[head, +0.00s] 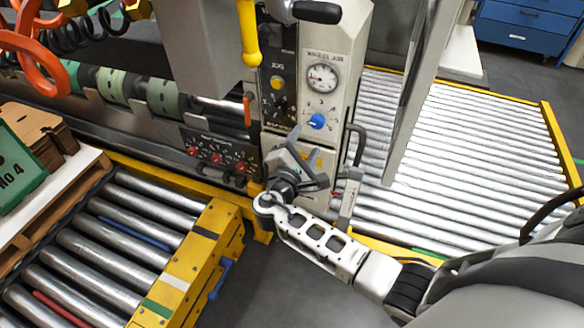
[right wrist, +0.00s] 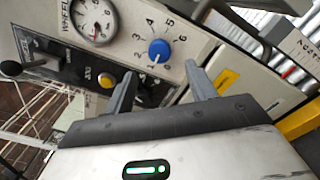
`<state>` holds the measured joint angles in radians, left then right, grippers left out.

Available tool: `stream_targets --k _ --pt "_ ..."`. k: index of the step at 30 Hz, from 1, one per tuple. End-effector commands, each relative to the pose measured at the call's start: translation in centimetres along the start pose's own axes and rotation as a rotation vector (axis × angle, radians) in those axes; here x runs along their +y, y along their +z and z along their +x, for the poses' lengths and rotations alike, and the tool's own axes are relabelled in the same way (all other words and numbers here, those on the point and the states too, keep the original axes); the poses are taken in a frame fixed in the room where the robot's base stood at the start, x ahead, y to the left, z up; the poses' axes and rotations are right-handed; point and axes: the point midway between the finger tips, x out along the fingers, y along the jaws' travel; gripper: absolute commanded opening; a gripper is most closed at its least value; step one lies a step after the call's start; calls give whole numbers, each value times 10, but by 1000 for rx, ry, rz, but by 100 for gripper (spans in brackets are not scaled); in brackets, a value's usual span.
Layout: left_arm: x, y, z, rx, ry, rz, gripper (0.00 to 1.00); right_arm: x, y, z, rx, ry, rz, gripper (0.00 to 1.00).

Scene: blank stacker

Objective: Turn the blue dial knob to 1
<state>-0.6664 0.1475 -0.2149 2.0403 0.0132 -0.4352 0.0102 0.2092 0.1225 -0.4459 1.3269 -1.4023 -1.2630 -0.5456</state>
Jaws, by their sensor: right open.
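The blue dial knob (head: 317,121) is on the light front panel of the machine, below a round gauge. The right wrist view also shows the knob (right wrist: 159,51), ringed by printed numbers, with a pale mark on its lower part. The exact number it points to is too small to tell. My right gripper (head: 293,150) is in front of the panel, below and left of the knob in the head view. Its fingers (right wrist: 160,74) are open and empty, with the knob beyond and between the tips in the wrist view. My left gripper is out of view.
A pressure gauge (head: 322,78) is above the knob, and a black panel with a yellow button (head: 277,83) is to its left. A black handle (head: 352,145) stands out at the right. Roller conveyors (head: 470,150) lie on both sides.

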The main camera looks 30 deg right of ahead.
Motion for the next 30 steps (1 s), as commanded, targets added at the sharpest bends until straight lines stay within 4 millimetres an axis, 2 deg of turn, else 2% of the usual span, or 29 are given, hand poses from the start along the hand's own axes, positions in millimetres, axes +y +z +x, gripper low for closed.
stream_targets --k 1,6,12,18,30 --pt "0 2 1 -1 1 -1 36 -1 -1 -15 4 -1 3 56" --pt "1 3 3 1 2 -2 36 -2 -2 -53 4 -2 2 56" --pt "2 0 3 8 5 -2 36 -1 -1 -82 2 -1 -1 56" --pt "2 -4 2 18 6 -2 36 0 0 -90 0 0 0 56" --pt "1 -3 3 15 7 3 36 0 0 -90 0 0 0 56"
